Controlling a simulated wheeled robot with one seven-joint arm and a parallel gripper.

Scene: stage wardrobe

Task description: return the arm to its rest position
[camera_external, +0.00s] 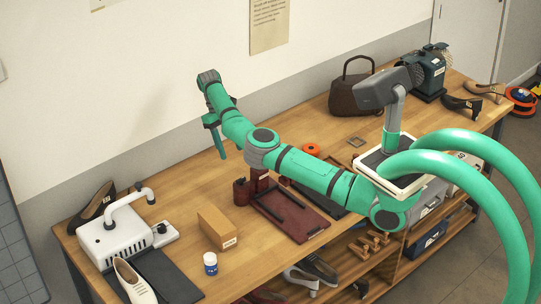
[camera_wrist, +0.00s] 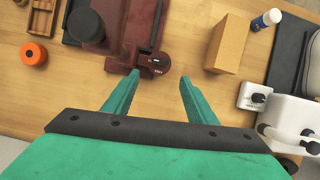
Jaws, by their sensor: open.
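My green arm reaches from the right over the wooden workbench (camera_external: 180,215) in the external view. My gripper (camera_external: 217,138) hangs at its far end above the bench, pointing down. In the wrist view my gripper (camera_wrist: 157,82) has its two green fingers spread apart with nothing between them. Beyond the fingertips lies a dark red tray with a rounded end piece (camera_wrist: 155,65). In the external view the dark red tray (camera_external: 291,218) lies under my forearm, which hides part of the area behind it.
A cardboard box (camera_external: 217,227), a white-and-blue jar (camera_external: 210,264) and a white machine (camera_external: 110,240) with shoes stand at the left. An orange roll (camera_external: 311,149), a brown handbag (camera_external: 354,90) and a dark blue machine (camera_external: 427,72) stand at the back and right. Bare wood lies left of my gripper.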

